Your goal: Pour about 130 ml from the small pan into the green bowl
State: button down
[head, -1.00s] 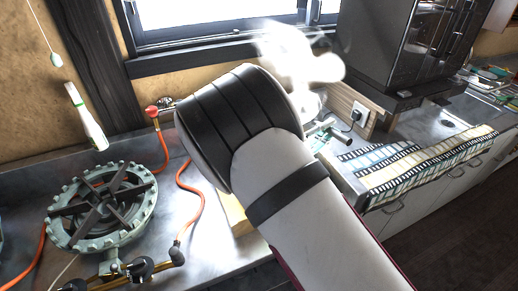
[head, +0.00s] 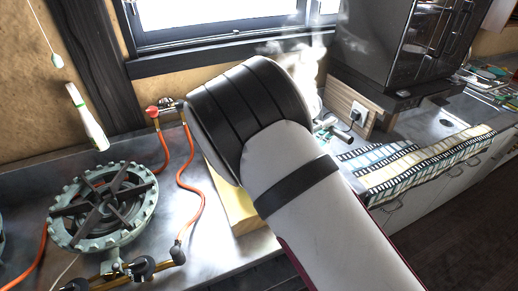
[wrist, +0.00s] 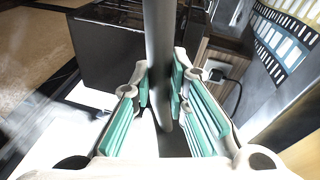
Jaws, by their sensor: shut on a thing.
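My gripper shows in the wrist view (wrist: 163,95), its teal-padded fingers closed around a grey metal handle (wrist: 158,40). I take this to be the small pan's handle. A bit of the teal fingers shows past my arm in the head view (head: 324,124), with a short grey handle end (head: 343,136) beside it. The pan's body is hidden in both views, so its tilt and contents cannot be told. The green bowl is not visible in either view; my arm covers the middle of the counter.
A gas burner (head: 103,208) with an orange hose (head: 188,180) stands at left. A wooden block (head: 232,207) lies partly under my arm. A dark oven (head: 400,45) and film-strip-patterned cloth (head: 415,160) are at right. Whitish vapour (head: 290,48) hangs before the window.

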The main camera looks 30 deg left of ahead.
jog(key=shift+w+d+f+g+y+p, duration=0.25)
jog(key=shift+w+d+f+g+y, duration=0.15)
jog(key=shift+w+g, duration=0.25)
jog(key=shift+w+d+f+g+y+p, duration=0.3)
jog(key=shift+w+d+f+g, duration=0.15)
jog(key=shift+w+g, duration=0.15)
jog(key=shift+w+d+f+g+y+p, duration=0.3)
jog(key=shift+w+d+f+g, duration=0.2)
jog(key=shift+w, duration=0.2)
jog(key=shift+r, duration=0.1)
dwell(0.6)
